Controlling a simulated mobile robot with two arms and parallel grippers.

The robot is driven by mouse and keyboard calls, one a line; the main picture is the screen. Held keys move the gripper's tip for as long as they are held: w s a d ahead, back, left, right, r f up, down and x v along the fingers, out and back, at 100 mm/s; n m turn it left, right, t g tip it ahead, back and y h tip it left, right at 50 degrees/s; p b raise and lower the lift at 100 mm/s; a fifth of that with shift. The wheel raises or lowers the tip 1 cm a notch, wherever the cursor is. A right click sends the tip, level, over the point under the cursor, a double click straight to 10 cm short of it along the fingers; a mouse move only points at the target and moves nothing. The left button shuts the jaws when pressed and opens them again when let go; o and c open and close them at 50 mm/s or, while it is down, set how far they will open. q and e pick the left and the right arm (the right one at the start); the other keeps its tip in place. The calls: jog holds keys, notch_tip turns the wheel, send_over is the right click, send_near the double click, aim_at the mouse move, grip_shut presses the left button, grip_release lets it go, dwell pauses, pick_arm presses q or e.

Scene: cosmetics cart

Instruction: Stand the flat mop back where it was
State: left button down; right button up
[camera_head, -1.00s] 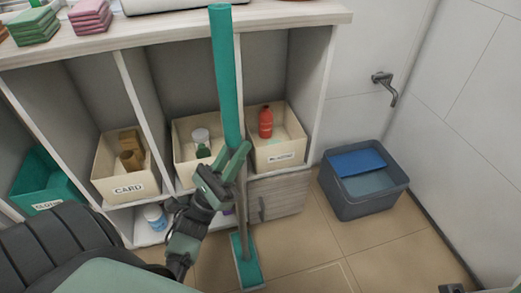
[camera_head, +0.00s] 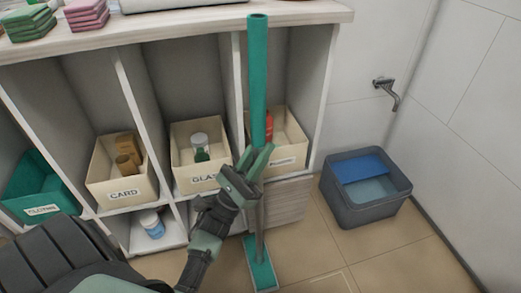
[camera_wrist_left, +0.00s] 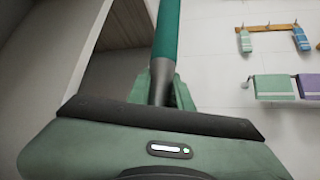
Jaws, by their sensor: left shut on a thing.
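The flat mop (camera_head: 258,75) has a thick teal upper handle, a grey lower pole and a flat teal head (camera_head: 261,274) low over the tiled floor. I cannot tell whether the head touches the floor. My left gripper (camera_head: 257,162) is shut on the pole just below the teal part, and the mop is nearly upright. The mop (camera_wrist_left: 166,40) and the left gripper's fingers (camera_wrist_left: 161,85) also show in the left wrist view. The mop hides part of the rightmost bin. My right gripper is out of view.
The shelf unit (camera_head: 190,22) stands behind the mop, with the CARD bin (camera_head: 124,194), the GLASS bin (camera_head: 186,172) and another cream bin (camera_head: 284,163). A grey bucket (camera_head: 372,212) with blue inside stands right. Floor between is clear. Towels (camera_wrist_left: 273,88) hang on the wall.

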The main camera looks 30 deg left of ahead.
pick_arm(q)
jog(key=shift+f, duration=0.15)
jog(key=c, duration=1.4)
grip_release()
jog(key=shift+o, duration=0.7)
jog(key=shift+r, duration=0.25)
jog(key=v, duration=1.2)
jog(key=shift+f, duration=0.1)
